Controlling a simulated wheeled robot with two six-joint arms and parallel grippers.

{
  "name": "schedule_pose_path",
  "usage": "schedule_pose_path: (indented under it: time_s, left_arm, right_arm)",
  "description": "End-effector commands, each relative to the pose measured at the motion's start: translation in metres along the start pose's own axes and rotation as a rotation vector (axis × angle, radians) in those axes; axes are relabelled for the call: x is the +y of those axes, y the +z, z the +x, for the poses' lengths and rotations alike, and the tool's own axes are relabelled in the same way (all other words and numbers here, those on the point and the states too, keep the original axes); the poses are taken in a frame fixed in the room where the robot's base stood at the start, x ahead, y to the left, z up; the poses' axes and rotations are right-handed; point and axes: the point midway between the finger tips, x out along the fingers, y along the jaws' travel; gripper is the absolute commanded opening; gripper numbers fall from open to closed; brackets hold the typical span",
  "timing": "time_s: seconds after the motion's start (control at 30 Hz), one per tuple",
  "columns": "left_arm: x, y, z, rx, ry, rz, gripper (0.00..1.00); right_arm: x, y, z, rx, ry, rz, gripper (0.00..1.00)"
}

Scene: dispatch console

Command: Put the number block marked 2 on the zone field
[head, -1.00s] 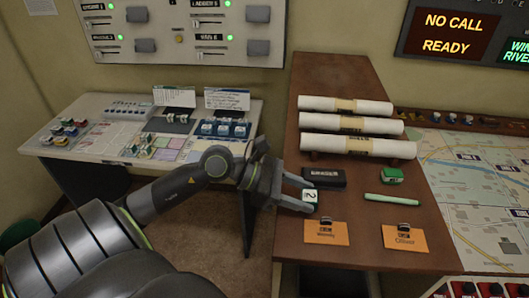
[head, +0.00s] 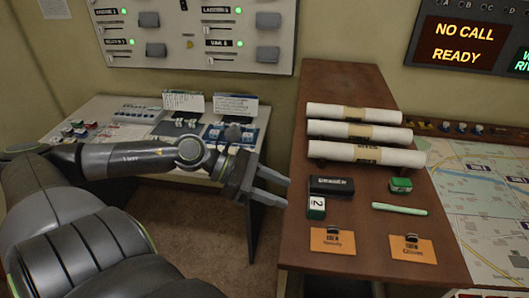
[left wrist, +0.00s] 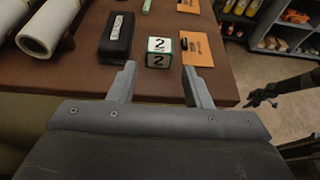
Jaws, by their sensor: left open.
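The number block marked 2 (head: 316,207), white with green sides, stands on the brown desk between the eraser and an orange card. It also shows in the left wrist view (left wrist: 159,52), with a 2 on its top and on its near face. My left gripper (head: 286,194) is open and empty at the desk's left edge, just left of the block and apart from it. In the left wrist view the block lies beyond the gap between the fingertips (left wrist: 158,72). My right gripper (left wrist: 260,96) seems to show small and dark at the right. I cannot identify the zone field.
The black eraser (head: 332,185), a green block-like object (head: 400,185), a green stick (head: 399,209) and two clipped orange cards (head: 332,241) lie near the block. Paper rolls (head: 365,154) lie behind. A console desk (head: 110,107) stands left across a floor gap.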

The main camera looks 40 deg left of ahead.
Motion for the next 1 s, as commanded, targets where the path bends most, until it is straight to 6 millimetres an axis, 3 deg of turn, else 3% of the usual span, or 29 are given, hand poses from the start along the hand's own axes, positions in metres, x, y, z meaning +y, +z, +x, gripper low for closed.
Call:
schedule_pose_path:
  time_s: [0.3,0.77,0.87,1.0]
  left_arm:
    - [0.0,0.002,-0.022,0.003,0.0,-0.004,0.45]
    - [0.003,-0.002,-0.026,-0.002,0.009,-0.01,0.45]
    - [0.021,-0.01,-0.029,-0.031,0.069,-0.094,0.45]
    - [0.08,-0.049,-0.044,-0.149,0.273,-0.415,0.45]
  right_arm:
    - [0.002,-0.003,-0.026,0.0,-0.001,0.0,0.54]
    - [0.0,-0.003,-0.028,0.0,-0.003,0.001,0.54]
    - [0.0,-0.003,-0.028,0.0,-0.003,0.001,0.54]
    - [0.0,-0.003,-0.028,0.0,-0.004,0.002,0.54]
